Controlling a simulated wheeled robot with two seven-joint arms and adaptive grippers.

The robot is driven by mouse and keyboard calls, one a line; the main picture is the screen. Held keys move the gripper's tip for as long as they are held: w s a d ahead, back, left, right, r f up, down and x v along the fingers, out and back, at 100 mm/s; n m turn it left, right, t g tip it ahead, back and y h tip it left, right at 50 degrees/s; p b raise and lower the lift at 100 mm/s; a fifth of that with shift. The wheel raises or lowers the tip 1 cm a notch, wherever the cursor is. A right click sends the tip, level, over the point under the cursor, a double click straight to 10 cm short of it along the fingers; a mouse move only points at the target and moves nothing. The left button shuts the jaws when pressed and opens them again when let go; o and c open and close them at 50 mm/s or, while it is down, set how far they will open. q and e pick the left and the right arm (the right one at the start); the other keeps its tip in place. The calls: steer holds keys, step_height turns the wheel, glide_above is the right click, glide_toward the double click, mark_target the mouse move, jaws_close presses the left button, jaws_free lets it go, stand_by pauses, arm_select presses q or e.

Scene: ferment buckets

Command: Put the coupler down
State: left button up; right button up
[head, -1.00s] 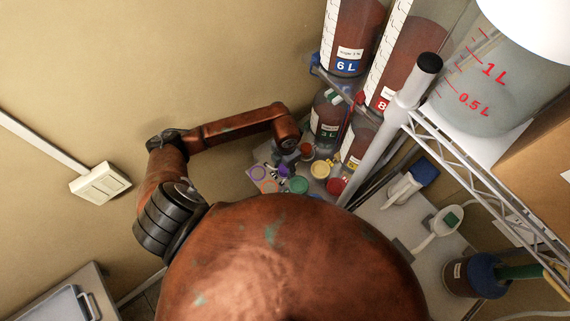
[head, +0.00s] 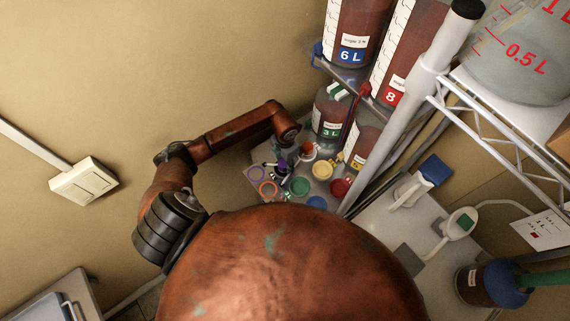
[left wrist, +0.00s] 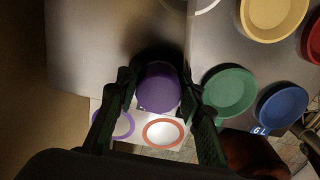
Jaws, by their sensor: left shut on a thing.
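My left gripper (head: 282,163) reaches down over the work surface at the back. In the left wrist view its two dark fingers stand on either side of a round purple thing, apparently the coupler (left wrist: 158,88), and are shut on it. In the head view the purple coupler (head: 281,166) is small and partly hidden by the gripper. A white card with a purple ring mark (left wrist: 122,124) and an orange ring mark (left wrist: 163,132) lies below and close to it. I cannot tell whether the coupler touches the surface. My right gripper is in neither view.
Green (head: 299,187), yellow (head: 322,170), red (head: 341,187) and blue (head: 317,202) round dishes stand right of the gripper. Tall labelled vessels (head: 352,35) stand behind. A grey post (head: 405,110) and a wire shelf (head: 490,120) rise at the right.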

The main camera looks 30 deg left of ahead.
arm_select(q)
steer(key=shift+f, duration=0.15)
steer(key=o, duration=1.3)
step_height(320, 180, up, 8)
steer(key=p, duration=0.4)
